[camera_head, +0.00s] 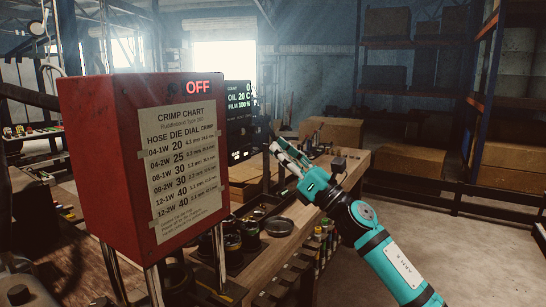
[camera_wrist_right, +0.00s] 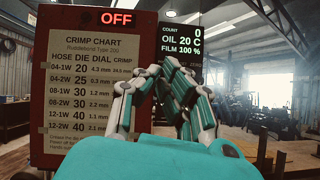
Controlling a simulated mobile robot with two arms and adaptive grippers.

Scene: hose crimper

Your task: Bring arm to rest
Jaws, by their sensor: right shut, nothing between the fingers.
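My right arm comes in from the lower right in the head view, with teal and black links. My right gripper (camera_head: 279,148) is raised above the workbench (camera_head: 297,232), to the right of the red crimper box. It is shut and empty. In the right wrist view its fingers (camera_wrist_right: 163,72) point away from me, in front of the crimp chart and the dark display. The gripper appears to touch nothing. My left gripper is not in view.
The red box (camera_head: 108,170) bears a crimp chart (camera_head: 181,165) and an "OFF" sign. A dark display (camera_head: 239,117) stands behind. Round dies (camera_head: 278,226) lie on the bench. Shelves with cartons (camera_head: 512,165) stand at the right. The floor (camera_head: 470,250) at the right is clear.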

